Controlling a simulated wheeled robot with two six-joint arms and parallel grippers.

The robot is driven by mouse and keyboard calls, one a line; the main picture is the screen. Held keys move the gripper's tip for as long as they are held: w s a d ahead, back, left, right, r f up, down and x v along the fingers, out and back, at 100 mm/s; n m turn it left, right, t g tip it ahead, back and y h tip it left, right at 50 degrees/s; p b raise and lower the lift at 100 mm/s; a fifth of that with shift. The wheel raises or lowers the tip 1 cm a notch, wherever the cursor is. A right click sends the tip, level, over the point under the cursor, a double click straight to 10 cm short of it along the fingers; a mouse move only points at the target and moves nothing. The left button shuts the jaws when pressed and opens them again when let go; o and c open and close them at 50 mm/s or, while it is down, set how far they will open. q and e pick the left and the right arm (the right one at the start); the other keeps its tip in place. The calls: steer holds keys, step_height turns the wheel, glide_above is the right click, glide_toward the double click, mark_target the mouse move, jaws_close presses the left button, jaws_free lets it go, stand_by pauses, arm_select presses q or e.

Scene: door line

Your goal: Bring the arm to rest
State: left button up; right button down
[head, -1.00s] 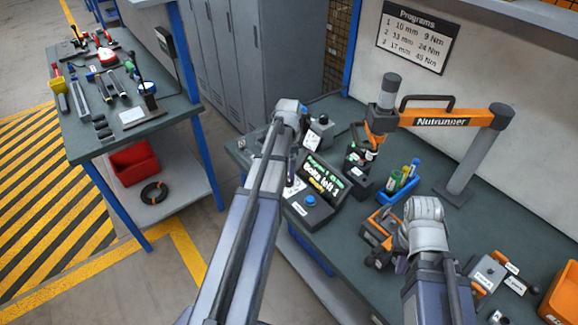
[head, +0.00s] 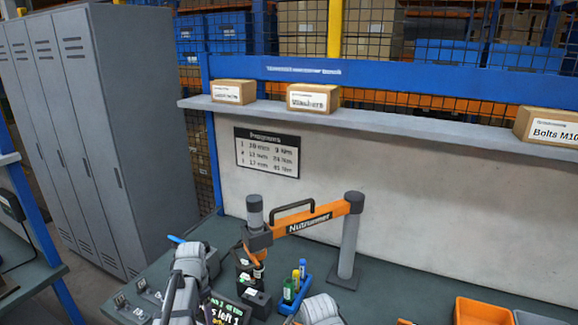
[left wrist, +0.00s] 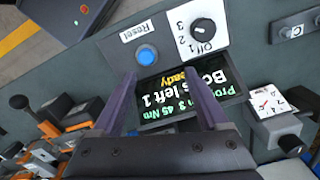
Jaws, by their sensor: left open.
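My left arm (head: 182,280) reaches in at the lower left of the head view, over the bench; its jaws cannot be made out there. In the left wrist view my left gripper (left wrist: 157,80) is open, with nothing between its fingers. The fingers stand in front of the controller screen (left wrist: 165,95), which reads program 3, 45 Nm and bolts left 1. Beyond the tips is a box with a blue reset button (left wrist: 147,56) and a dial (left wrist: 203,32). I cannot tell whether the fingers touch anything. Part of my right arm (head: 320,309) shows at the bottom edge; its gripper is out of view.
The orange nutrunner (head: 308,217) hangs from a grey post (head: 347,245) on the bench. A shelf (head: 380,122) carries boxes. Grey lockers (head: 110,130) stand at left.

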arm_select(q)
steer(key=s+d+n, duration=0.2)
steer(key=s+d, duration=0.5)
steer(key=d, duration=0.4)
steer(key=s+d+n+y, duration=0.1)
steer(key=s+d+n, duration=0.1)
steer(key=s+d, duration=0.6)
steer(key=d, duration=0.3)
